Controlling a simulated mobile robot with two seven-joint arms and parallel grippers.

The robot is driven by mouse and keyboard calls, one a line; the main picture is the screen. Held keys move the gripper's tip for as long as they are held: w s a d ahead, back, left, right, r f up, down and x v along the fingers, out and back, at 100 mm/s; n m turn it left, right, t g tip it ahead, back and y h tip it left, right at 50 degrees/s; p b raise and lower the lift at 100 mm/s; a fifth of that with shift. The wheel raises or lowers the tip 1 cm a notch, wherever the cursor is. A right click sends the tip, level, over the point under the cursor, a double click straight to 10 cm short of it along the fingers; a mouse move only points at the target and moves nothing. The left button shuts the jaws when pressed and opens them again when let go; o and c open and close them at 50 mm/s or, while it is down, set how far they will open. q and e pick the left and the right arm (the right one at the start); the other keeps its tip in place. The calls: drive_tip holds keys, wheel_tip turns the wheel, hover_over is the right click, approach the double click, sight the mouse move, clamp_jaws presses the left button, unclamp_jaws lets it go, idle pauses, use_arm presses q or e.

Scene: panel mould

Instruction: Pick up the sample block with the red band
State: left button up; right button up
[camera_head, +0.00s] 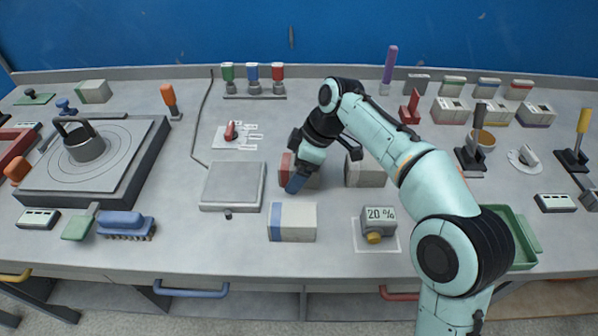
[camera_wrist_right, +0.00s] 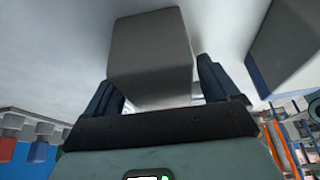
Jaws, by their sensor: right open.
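The sample block with the red band (camera_head: 284,168) stands on the grey bench, partly hidden behind my right gripper (camera_head: 297,178). In the right wrist view a grey block (camera_wrist_right: 150,55) lies between the open, spread fingers of my right gripper (camera_wrist_right: 160,88); its band barely shows there. Whether the fingers touch it, I cannot tell. A block with a blue band (camera_head: 298,222) stands nearer the front edge; a blue-banded block also shows at the right of the wrist view (camera_wrist_right: 285,50). A third grey block (camera_head: 367,173) stands to the right, its band unclear. My left gripper is out of view.
A flat grey plate (camera_head: 233,185) lies left of the blocks. A box marked 20 % (camera_head: 379,220) stands front right. A green tray (camera_head: 526,240) is partly behind my arm. Bare bench lies in front of the plate.

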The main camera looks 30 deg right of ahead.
drive_tip(key=shift+f, duration=0.2)
idle(0.5)
drive_tip(key=c, duration=1.3)
drive_tip(key=shift+r, duration=0.1)
